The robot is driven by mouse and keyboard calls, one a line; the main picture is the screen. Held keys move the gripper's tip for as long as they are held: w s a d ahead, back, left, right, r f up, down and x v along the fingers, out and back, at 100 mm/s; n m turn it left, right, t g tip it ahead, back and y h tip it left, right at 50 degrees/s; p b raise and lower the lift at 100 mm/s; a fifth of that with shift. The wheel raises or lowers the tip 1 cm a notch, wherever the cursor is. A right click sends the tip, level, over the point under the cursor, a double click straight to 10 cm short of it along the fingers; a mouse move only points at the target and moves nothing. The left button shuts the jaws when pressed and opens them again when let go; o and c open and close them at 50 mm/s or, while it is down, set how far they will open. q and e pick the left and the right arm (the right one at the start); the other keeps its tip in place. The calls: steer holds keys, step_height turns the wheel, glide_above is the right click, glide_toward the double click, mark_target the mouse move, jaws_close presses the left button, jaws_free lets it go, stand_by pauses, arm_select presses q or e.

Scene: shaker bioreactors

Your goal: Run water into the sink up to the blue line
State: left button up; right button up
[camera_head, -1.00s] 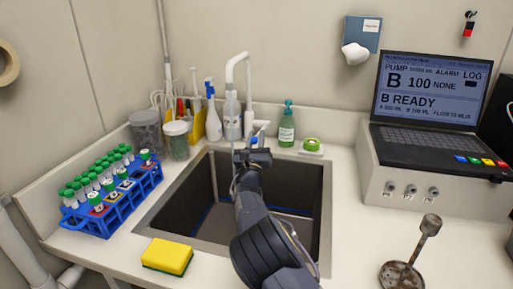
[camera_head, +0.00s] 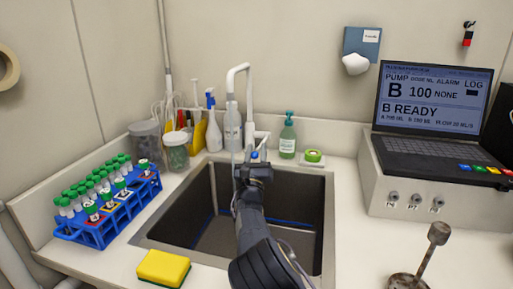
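The sink (camera_head: 160,222) is a dark, deep basin with a light metal rim, set in the counter. A blue line (camera_head: 290,222) runs along its inner walls near the bottom. No water surface can be made out in the part that shows. The white faucet (camera_head: 240,72) stands behind the sink, with a lever (camera_head: 262,138) and a blue mark at its base. My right gripper (camera_head: 254,162) is in front of the faucet base, over the back of the sink. Its fingertips are too small and covered to judge, and contact with the lever cannot be told. My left gripper is out of view.
A blue rack (camera_head: 118,222) of green-capped tubes stands left of the sink, and a yellow sponge (camera_head: 162,267) lies at its front left. Bottles and jars line the back. A laptop (camera_head: 432,110) sits on a white box at right.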

step_height(320, 180, up, 3)
steer(key=s+r, duration=0.9)
steer(key=s, duration=0.5)
steer(key=shift+a+r, duration=0.35)
steer(key=shift+a, duration=0.1)
